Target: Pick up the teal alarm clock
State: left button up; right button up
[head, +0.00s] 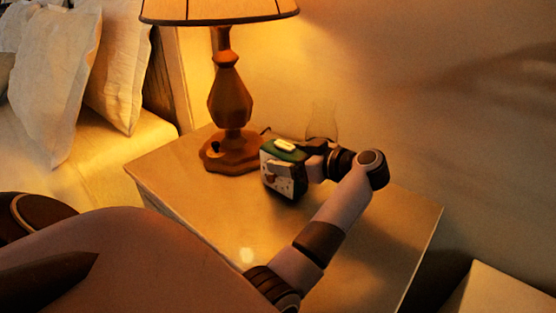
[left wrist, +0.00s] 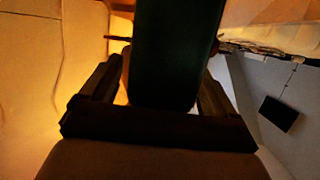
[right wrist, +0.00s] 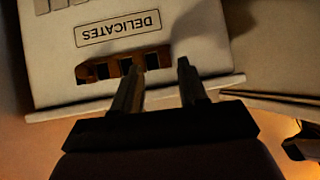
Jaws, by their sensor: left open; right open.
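The teal alarm clock (head: 287,155) stands on the nightstand beside the lamp base, with a dark green top and a pale front face. My left gripper (head: 306,163) is at the clock from its right side. In the left wrist view the clock's dark green body (left wrist: 175,50) lies between the open fingers (left wrist: 155,88), which do not look closed on it. The clock's lower part and exact finger contact are hard to see in the dark. My right gripper (right wrist: 160,75) is open and empty, near a pale box labelled DELICATES (right wrist: 55,55).
A lit lamp (head: 230,95) stands close left of the clock on the nightstand (head: 185,195). A clear glass (head: 322,120) is behind it, near the wall. The bed with pillows (head: 60,75) is at left. The nightstand's front is clear.

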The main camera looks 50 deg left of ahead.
pick_arm(q)
jog(key=shift+a+f, duration=0.1)
jog(key=shift+a, duration=0.2)
jog(key=shift+c, duration=0.3)
jog(key=c, duration=1.3)
